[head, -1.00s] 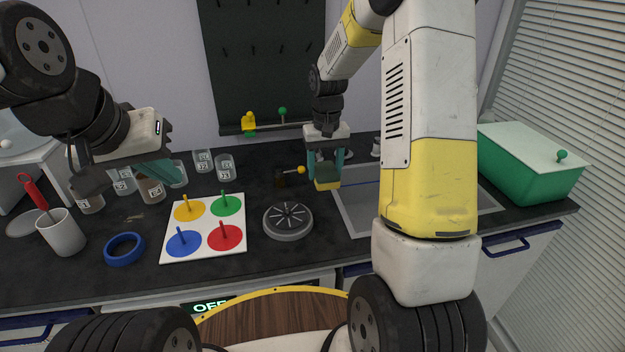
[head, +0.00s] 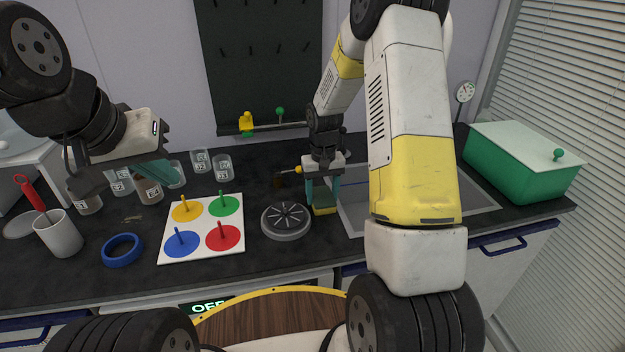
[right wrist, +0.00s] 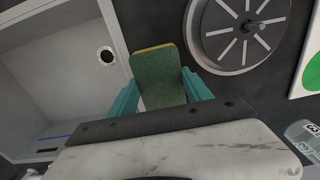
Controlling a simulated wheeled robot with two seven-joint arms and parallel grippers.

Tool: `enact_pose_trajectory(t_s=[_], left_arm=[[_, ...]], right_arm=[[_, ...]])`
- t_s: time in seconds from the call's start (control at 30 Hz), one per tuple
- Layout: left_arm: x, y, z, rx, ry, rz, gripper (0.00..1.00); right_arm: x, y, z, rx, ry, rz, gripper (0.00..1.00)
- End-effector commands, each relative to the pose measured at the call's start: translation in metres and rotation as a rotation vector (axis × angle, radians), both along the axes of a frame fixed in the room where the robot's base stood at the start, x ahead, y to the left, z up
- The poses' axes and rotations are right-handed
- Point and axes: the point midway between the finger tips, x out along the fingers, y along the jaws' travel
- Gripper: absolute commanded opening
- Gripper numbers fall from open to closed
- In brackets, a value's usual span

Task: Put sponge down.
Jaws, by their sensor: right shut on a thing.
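The sponge (head: 323,207) is green with a yellow layer. It is low over the dark counter, between the round grey drain strainer and the sink's left edge; I cannot tell whether it touches the counter. My right gripper (head: 322,194) points down and is shut on the sponge. In the right wrist view the sponge (right wrist: 158,72) sits between the two teal fingers, its far end sticking out past them. My left gripper (head: 150,172) hangs at the left above several labelled jars, its fingers seen edge-on, so its opening is unclear.
The grey strainer (head: 286,221) stands close left of the sponge. The sink (head: 352,217) lies right of it, partly behind my right arm. A white board (head: 203,251) with coloured discs, a blue ring (head: 123,250) and a cup (head: 60,236) are further left. A green box (head: 520,170) is at right.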

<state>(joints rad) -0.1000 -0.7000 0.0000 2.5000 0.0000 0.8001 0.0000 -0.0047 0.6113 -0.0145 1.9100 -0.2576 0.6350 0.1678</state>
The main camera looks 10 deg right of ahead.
Motion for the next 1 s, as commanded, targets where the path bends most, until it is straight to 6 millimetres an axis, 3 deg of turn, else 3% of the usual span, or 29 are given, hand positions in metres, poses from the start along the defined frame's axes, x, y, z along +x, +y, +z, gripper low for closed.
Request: enact_pose_trajectory(t_s=[0.03,0.1,0.13,0.53,1.0], left_arm=[[0.0,0.0,0.0,0.0,0.0,0.0,0.0],[0.0,0.0,0.0,0.0,0.0,0.0,0.0],[0.0,0.0,0.0,0.0,0.0,0.0,0.0],[0.0,0.0,0.0,0.0,0.0,0.0,0.0],[0.0,0.0,0.0,0.0,0.0,0.0,0.0]], right_arm=[[0.0,0.0,-0.001,0.0,0.0,0.0,0.63],[0.0,0.0,0.0,0.0,0.0,0.0,0.77],[0.0,0.0,0.0,0.0,0.0,0.0,0.79],[0.0,0.0,0.007,0.0,-0.002,0.0,0.79],[0.001,0.0,0.099,0.0,-0.004,0.0,0.79]])
